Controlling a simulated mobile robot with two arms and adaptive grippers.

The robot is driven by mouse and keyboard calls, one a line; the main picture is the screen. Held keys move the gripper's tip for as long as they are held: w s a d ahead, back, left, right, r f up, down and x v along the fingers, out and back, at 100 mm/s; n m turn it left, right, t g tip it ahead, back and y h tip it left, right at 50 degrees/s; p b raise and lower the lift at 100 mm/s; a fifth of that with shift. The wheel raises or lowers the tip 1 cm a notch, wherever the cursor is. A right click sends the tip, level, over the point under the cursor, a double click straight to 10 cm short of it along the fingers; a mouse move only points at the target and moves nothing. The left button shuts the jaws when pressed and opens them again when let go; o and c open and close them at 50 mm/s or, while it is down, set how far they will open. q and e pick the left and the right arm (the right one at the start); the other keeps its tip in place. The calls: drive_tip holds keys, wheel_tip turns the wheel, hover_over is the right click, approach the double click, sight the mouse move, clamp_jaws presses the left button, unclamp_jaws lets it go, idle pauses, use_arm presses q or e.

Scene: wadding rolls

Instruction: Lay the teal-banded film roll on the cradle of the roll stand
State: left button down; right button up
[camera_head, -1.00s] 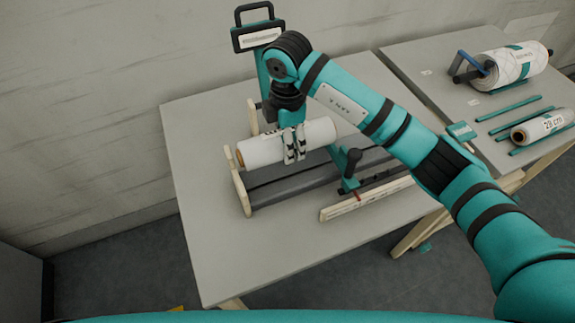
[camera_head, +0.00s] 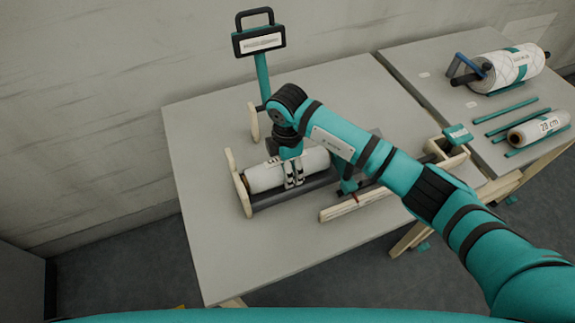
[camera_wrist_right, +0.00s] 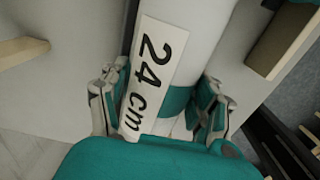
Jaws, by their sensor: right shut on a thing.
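The film roll (camera_head: 262,178) is white; in the right wrist view it (camera_wrist_right: 205,35) shows a "24 cm" label and a teal band (camera_wrist_right: 178,101). My right gripper (camera_head: 293,181) comes from above and is shut around the roll, with one finger on each side. The roll lies low along the dark rollers (camera_head: 312,190) of the roll stand's cradle, its left end just inside the wooden end plate (camera_head: 238,184). I cannot tell whether it touches the rollers. My left gripper is not in view.
A teal post with a black-framed sign (camera_head: 260,42) stands behind the stand. A wooden rail (camera_head: 352,203) lies in front right. The right table holds a larger teal-banded roll (camera_head: 497,74), a "28 cm" roll (camera_head: 550,122) and teal rods (camera_head: 505,116). The front left table is clear.

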drive_tip(key=shift+f+b, duration=0.35)
drive_tip(key=shift+f, duration=0.15)
drive_tip(key=o, duration=1.7)
drive_tip(key=shift+f, duration=0.1)
drive_tip(key=shift+r+p, duration=0.35)
drive_tip(key=shift+r, duration=0.15)
wheel_tip(320, 180, up, 12)
drive_tip(key=shift+r+b, duration=0.2)
drive_tip(key=shift+b, duration=0.95)
